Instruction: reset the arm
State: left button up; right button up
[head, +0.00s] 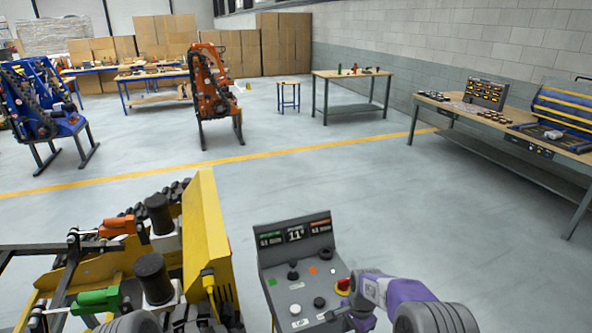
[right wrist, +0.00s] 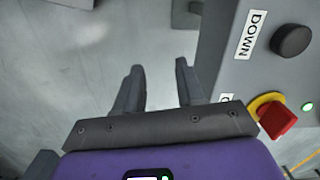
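My right arm (head: 400,292) is purple and grey and reaches in from the bottom right of the head view. Its gripper (right wrist: 158,82) shows in the right wrist view with two dark fingers apart and nothing between them, over grey floor. The grey control panel (head: 268,258) stands just beside it, with small displays, several buttons and a red stop button (head: 342,285) on a yellow base. In the right wrist view the stop button (right wrist: 279,120) and a black button (right wrist: 292,40) by a DOWN label lie right of the fingers. My left gripper is not in view.
A yellow tracked carrier (head: 205,235) with black rollers and orange and green handles fills the lower left. An orange carrier (head: 211,95) and a blue carrier (head: 50,110) stand farther back. Workbenches (head: 350,75) line the back and the right (head: 520,125). The middle floor is clear.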

jog(key=s+a+f+n+y, duration=0.25)
jog(key=s+f+n, duration=0.25)
jog(key=s+f, duration=1)
jog(key=s+a+f+n, duration=0.2)
jog(key=s+a+n, duration=0.1)
jog(key=s, duration=0.8)
jog(key=shift+s+a+n+t+y+b, duration=0.2)
jog(key=shift+a+n+t+y+b, duration=0.1)
jog(key=shift+a+n+t+y, duration=0.15)
jog(key=shift+a, duration=0.1)
dwell(0.3)
